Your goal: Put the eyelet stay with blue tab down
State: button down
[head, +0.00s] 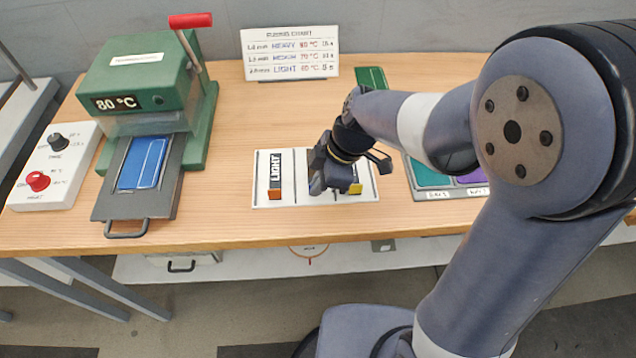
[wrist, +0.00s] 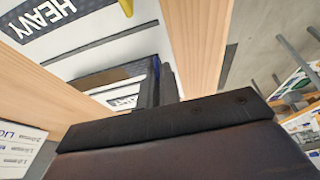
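My gripper (head: 345,172) is low over the white slotted board (head: 262,200) on the table. It hides much of the board's middle and right part. A stay marked LIGHT with an orange tab (head: 274,172) stands in the left of the board. A yellow tab (head: 356,188) shows beside the gripper at the right. In the wrist view a HEAVY label (wrist: 50,17) lies at the top left, and dark finger parts (wrist: 163,85) show near the middle.
A green press (head: 140,75) with a red handle stands at the left, a blue plate (head: 143,163) on its tray. A control box (head: 55,168) is left of it. A chart (head: 290,53) stands behind. A tray with teal and purple pads (head: 430,176) is at the right.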

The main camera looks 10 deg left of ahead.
jog(key=shift+f, duration=0.4)
jog(key=shift+f, duration=0.15)
jog(key=c, duration=1.6)
grip_release()
jog(key=shift+c, duration=0.2)
jog(key=shift+w+d+r, duration=0.1)
jog(key=shift+r, duration=0.45)
jog(key=s+v, duration=0.1)
jog(key=v, duration=1)
jog(key=shift+w+d, duration=0.2)
jog(key=shift+w, duration=0.3)
